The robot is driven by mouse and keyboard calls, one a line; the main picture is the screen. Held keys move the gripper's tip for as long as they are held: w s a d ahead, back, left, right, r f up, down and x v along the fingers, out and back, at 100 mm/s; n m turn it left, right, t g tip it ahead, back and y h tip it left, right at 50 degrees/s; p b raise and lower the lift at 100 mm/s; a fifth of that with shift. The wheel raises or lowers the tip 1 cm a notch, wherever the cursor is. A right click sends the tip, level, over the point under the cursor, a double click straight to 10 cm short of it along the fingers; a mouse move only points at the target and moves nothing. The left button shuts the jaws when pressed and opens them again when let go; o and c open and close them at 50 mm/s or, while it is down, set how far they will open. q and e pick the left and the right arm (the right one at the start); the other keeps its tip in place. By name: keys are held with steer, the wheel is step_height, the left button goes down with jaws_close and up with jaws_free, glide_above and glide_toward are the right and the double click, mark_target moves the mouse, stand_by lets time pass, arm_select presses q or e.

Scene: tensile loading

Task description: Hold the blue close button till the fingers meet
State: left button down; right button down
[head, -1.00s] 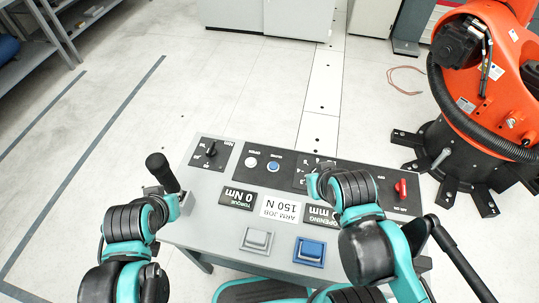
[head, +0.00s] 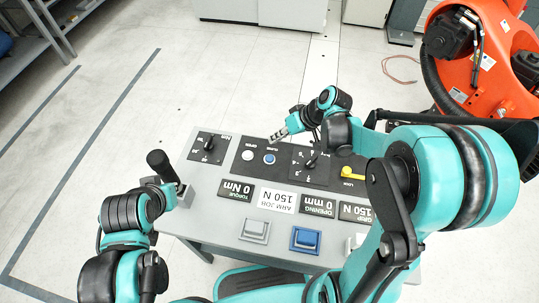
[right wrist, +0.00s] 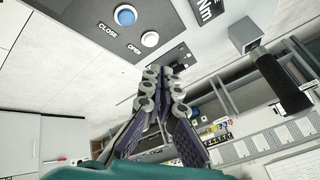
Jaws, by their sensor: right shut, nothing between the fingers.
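The blue close button (head: 268,158) sits on the black strip of the console, beside the white open button (head: 248,155). In the right wrist view the blue button (right wrist: 126,16) shows uncovered at the top, near the CLOSE label. My right gripper (head: 281,134) is shut and empty, with its tips beyond the blue button and apart from it in the picture. Its closed fingers (right wrist: 164,76) point toward the panel. The opening display (head: 318,206) reads 0 mm. My left gripper (head: 166,187) is beside the black handle (head: 159,163); its fingers are unclear.
A rotary knob (head: 312,161) and a yellow lever (head: 353,175) lie right of the buttons. A grey pad (head: 255,230) and a blue pad (head: 305,239) are at the console's near edge. An orange robot (head: 475,60) stands at the right. Floor beyond the console is clear.

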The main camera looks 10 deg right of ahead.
steer(key=w+f+y, duration=0.1)
steer(key=w+f+n, duration=0.1)
steer(key=f, duration=0.1)
steer(key=w+f+n+y, duration=0.1)
steer(key=shift+w+a+f+g+y+p, duration=0.2)
steer(key=shift+w+a+g+y+p, duration=0.1)
steer(key=shift+w+g+p, duration=0.1)
steer(key=shift+d+f, duration=0.1)
steer(key=b, duration=0.6)
glide_above(272, 158)
step_height(272, 158, down, 8)
steer(key=shift+r, duration=0.1)
steer(key=shift+f+b, duration=0.3)
steer(key=shift+f, duration=0.1)
stand_by(0.7)
steer(key=shift+f+b, duration=0.45)
steer(key=shift+b, duration=0.05)
steer(key=shift+f+b, duration=0.45)
stand_by(3.9)
